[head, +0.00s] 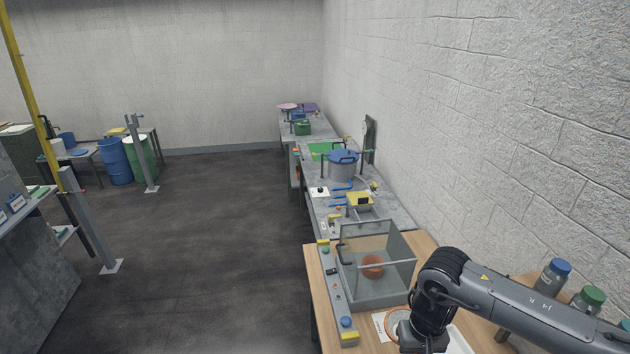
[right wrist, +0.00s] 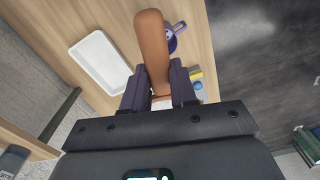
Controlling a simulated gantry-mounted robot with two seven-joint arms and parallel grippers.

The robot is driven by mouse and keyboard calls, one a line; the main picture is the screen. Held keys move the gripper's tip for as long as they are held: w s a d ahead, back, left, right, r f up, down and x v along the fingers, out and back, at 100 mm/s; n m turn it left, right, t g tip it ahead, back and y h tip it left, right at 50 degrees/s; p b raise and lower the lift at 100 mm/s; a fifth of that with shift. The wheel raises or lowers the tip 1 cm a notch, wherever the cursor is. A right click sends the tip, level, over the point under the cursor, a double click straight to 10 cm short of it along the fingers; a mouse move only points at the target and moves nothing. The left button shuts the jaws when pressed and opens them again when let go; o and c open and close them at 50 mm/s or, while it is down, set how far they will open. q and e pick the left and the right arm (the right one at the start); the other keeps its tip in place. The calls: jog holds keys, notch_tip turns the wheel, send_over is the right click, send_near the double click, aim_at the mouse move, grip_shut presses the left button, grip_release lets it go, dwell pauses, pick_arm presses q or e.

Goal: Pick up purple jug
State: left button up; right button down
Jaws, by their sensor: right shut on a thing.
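A purple jug (right wrist: 172,40) stands on the wooden table in the right wrist view, partly hidden behind a long brown object (right wrist: 151,48). My right gripper (right wrist: 158,84) is shut on this brown object, which sticks out beyond the fingers; I cannot tell exactly what it is. The purple jug is beyond the fingers, apart from them as far as I can see. In the head view my right arm reaches in from the right over the near table, and its fingers are not clear. I cannot make out the purple jug there. My left gripper is not in view.
A white tray (right wrist: 100,60) lies on the wooden table. A glass tank (head: 385,290) with an orange pot (head: 372,266) stands on the table beside my arm. Capped bottles (head: 552,277) stand along the wall.

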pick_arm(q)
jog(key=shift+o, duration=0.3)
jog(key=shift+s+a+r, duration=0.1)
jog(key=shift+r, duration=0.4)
pick_arm(e)
jog(key=s+a+f, duration=0.2)
jog(key=s+f, duration=0.1)
jog(key=s, duration=0.6)
jog(key=shift+a+f+n, duration=0.2)
jog(key=shift+f+n, duration=0.2)
